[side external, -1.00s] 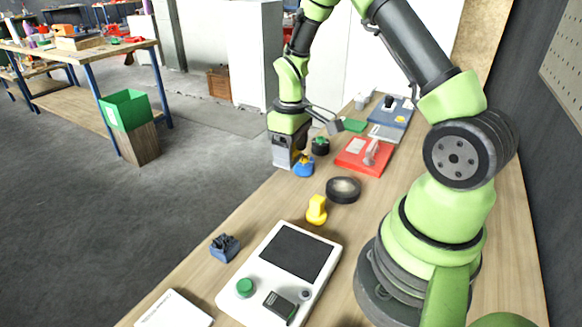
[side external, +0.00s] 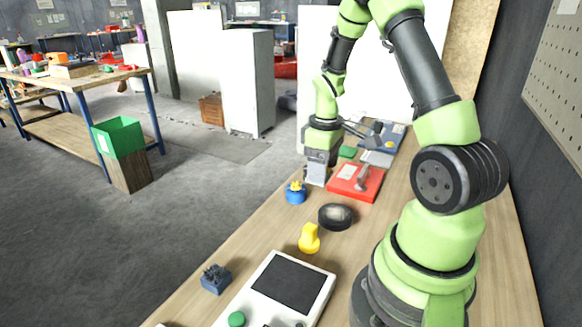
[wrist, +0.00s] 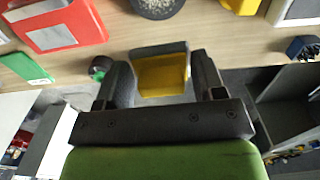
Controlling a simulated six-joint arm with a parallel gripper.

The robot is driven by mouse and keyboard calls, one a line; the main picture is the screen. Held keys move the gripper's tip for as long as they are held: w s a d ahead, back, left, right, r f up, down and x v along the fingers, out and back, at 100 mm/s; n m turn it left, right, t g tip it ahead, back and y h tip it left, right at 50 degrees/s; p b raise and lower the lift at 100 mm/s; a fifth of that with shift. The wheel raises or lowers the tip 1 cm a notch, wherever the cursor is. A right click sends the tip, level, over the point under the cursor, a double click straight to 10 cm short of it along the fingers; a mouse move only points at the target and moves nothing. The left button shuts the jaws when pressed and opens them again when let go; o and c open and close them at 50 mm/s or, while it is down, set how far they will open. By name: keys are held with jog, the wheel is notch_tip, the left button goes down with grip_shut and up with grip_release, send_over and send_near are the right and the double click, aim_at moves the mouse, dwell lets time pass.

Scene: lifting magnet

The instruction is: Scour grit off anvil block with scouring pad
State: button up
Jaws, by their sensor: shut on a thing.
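My gripper (side external: 318,177) is upright above the far part of the bench, left of the red case and behind the blue knob. In the wrist view its two dark fingers (wrist: 165,78) are shut on a yellow block with a pale grey edge (wrist: 162,76), which looks like the scouring pad. In the side view the held thing cannot be told apart from the pale grey gripper end. I cannot tell which thing is the anvil block. A dark round dish (side external: 336,217) on the bench holds grey speckled grains in the wrist view (wrist: 157,6).
The red case (side external: 347,184) with a grey piece on it lies right of my gripper. The blue knob (side external: 295,195), yellow piece (side external: 309,240), dark blue finned block (side external: 216,279) and white device (side external: 318,306) stand nearer. A green pad (wrist: 25,66) lies further back.

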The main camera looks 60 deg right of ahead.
aim_at(342, 209)
jog(key=shift+s+d+f, duration=0.3)
jog(key=shift+s+f, duration=0.45)
jog(key=shift+f, duration=0.35)
jog(key=shift+s+d+f, duration=0.3)
jog(key=shift+s+f, duration=0.5)
jog(key=shift+f, duration=0.35)
jog(key=shift+s+d+f, duration=0.3)
jog(key=shift+s+f, duration=0.45)
jog(key=shift+f, duration=0.35)
jog(key=shift+a+f, duration=0.8)
jog(key=shift+c, duration=0.2)
jog(key=shift+a+r, duration=0.15)
jog(key=shift+a, duration=1.1)
jog(key=shift+d, duration=2.1)
notch_tip(342, 209, up, 8)
jog(key=shift+w+a+r, duration=0.1)
